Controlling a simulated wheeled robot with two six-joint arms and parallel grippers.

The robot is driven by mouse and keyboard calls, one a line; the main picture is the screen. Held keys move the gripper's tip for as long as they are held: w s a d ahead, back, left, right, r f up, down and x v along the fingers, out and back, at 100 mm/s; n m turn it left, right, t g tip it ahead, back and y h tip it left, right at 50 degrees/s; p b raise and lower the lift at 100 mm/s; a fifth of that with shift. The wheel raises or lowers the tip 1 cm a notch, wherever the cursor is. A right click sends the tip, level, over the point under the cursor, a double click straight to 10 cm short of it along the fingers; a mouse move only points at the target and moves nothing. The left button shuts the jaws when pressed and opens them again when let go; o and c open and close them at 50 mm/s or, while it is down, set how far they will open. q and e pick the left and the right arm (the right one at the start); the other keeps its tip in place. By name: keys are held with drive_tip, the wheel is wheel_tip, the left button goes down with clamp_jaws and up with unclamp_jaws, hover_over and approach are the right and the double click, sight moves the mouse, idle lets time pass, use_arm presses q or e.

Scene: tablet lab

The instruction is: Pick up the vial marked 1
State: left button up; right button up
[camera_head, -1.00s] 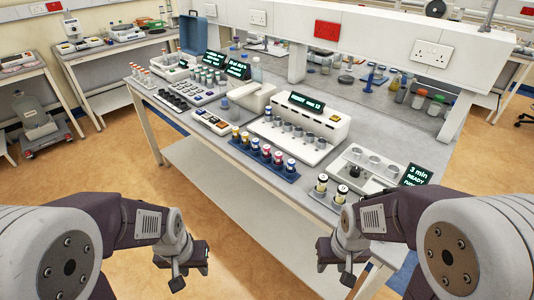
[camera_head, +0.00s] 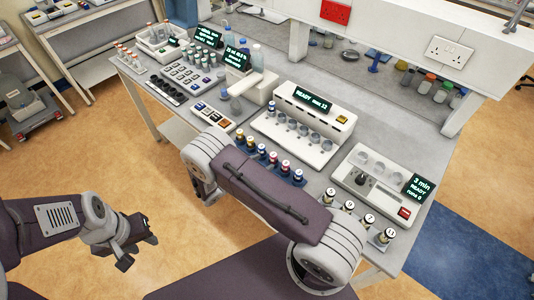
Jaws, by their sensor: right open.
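Several pale vials with dark numbers on their tops stand in a row at the bench's front right: the leftmost (camera_head: 329,196), a second (camera_head: 348,207), a third (camera_head: 367,221) and the rightmost (camera_head: 387,236). The rightmost mark looks like 11; the others are too small to read surely, so I cannot tell which vial is marked 1. A row of vials with coloured caps (camera_head: 273,158) stands on a blue rack at the front edge. My left gripper (camera_head: 133,254) hangs over the floor, away from the bench; its jaws are unclear. My right gripper is hidden behind its own arm.
A white block with sockets and a READY display (camera_head: 311,105) stands mid-bench. A white device with a 3 min display (camera_head: 365,172) stands to its right. Dark pots (camera_head: 165,90) and other racks fill the left end. My right arm crosses the bench's front edge.

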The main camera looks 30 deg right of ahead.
sight(271, 157)
drive_tip(key=shift+p+x, duration=0.3)
drive_tip(key=shift+x, duration=0.9)
drive_tip(key=shift+w+f, duration=0.2)
drive_tip(key=shift+w, duration=0.2)
drive_tip(key=shift+w+d+p, duration=0.15)
drive_tip(key=shift+d+p, duration=0.15)
drive_tip(key=shift+d, duration=0.1)
drive_tip(key=p+x, duration=0.2)
drive_tip(key=x, duration=0.2)
drive_tip(key=shift+r, duration=0.15)
drive_tip(key=shift+d+f, duration=0.2)
drive_tip(key=shift+d, duration=0.05)
drive_tip(key=shift+f, duration=0.1)
use_arm(q)
drive_tip(key=r, duration=0.3)
drive_tip(key=shift+w+r, duration=0.3)
use_arm(e)
clamp_jaws()
